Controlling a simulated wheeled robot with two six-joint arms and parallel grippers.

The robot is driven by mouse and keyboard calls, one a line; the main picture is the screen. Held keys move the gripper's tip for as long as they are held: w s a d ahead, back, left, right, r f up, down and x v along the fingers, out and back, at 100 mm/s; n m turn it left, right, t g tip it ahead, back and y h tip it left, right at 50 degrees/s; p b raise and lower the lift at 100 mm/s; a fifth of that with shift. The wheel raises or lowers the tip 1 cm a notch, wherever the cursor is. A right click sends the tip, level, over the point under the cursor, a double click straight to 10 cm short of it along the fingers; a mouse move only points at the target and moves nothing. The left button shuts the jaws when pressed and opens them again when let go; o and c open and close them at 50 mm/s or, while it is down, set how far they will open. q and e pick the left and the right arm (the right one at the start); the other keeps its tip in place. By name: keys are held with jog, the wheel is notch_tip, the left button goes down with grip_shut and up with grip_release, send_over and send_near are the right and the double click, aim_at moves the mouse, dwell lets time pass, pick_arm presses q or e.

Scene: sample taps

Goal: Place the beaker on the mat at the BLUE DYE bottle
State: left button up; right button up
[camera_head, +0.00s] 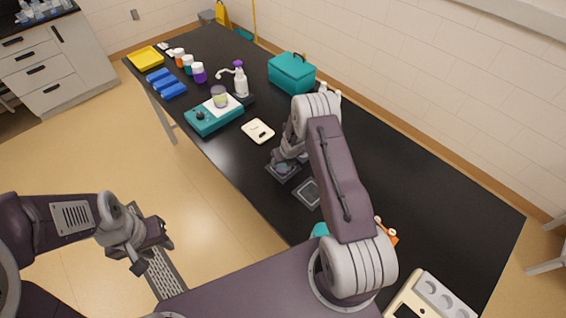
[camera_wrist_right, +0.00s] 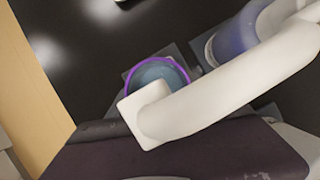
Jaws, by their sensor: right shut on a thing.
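The beaker (camera_wrist_right: 158,70), with a purple rim and a bluish inside, shows in the right wrist view, partly covered by a white spout (camera_wrist_right: 200,110). A bottle with blue contents (camera_wrist_right: 232,38) stands beside it; its label is not readable. My right gripper (camera_head: 277,163) is shut on the beaker, low at a dark grey mat (camera_head: 292,178); its fingers are mostly hidden. The spout lies across the beaker's near part. I cannot tell whether the beaker touches the mat. My left gripper (camera_head: 153,255) is open and empty, off the table's left side.
A second grey mat (camera_head: 307,194) lies bare nearby. A white card-like device (camera_head: 258,131), a teal instrument (camera_head: 213,117) with a cup on it, a purple-topped bottle (camera_head: 240,82) and a teal box (camera_head: 292,72) stand farther back. The right arm covers much of the table.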

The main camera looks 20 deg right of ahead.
jog(key=o, duration=1.5)
